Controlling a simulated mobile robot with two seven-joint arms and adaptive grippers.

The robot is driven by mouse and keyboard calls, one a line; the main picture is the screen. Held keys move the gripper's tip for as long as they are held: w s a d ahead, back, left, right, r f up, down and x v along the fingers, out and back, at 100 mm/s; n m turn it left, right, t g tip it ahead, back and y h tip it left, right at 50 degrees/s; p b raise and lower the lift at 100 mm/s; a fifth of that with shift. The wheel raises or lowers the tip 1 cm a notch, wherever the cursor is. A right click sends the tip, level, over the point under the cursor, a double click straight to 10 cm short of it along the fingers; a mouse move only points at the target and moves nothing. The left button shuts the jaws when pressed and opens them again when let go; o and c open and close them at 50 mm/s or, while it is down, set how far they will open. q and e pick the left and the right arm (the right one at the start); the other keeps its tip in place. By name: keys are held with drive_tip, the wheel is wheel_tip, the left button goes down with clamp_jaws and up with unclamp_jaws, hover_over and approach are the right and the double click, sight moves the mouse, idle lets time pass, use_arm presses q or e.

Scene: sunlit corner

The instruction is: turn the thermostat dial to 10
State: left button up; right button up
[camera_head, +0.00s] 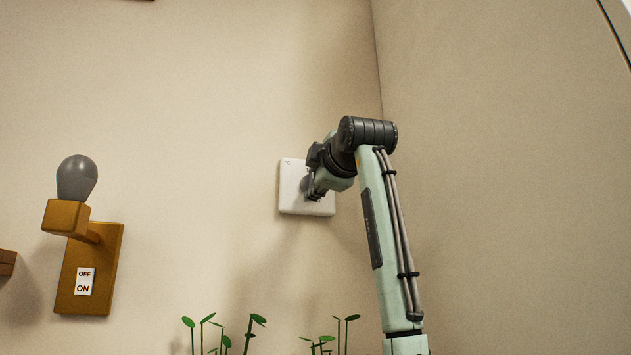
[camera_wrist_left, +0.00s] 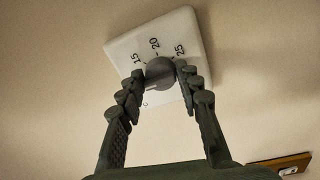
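The thermostat is a white square plate (camera_head: 292,195) on the wall, partly covered by my left gripper in the head view. It also shows in the left wrist view (camera_wrist_left: 122,48), tilted, with the numbers 15, 20 and 25 visible. Its round grey dial (camera_wrist_left: 160,73) sits at the plate's middle. My left gripper (camera_head: 312,190) is at the plate. In the left wrist view its two fingers (camera_wrist_left: 160,74) lie on either side of the dial and appear to touch it. The dial's setting is too small to read, and the 10 mark is not visible. My right gripper is not in view.
A wooden wall fixture (camera_head: 104,255) with a grey bulb (camera_head: 77,178) and an OFF/ON switch (camera_head: 85,281) is on the left. Green seedlings (camera_head: 250,330) stand below. A wall corner lies just right of the thermostat. The wall between fixture and thermostat is clear.

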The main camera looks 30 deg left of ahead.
use_arm(q)
drive_tip(key=o, duration=0.4)
drive_tip(key=shift+f, duration=0.1)
drive_tip(key=v, duration=1.2)
drive_tip(key=shift+f, duration=0.1)
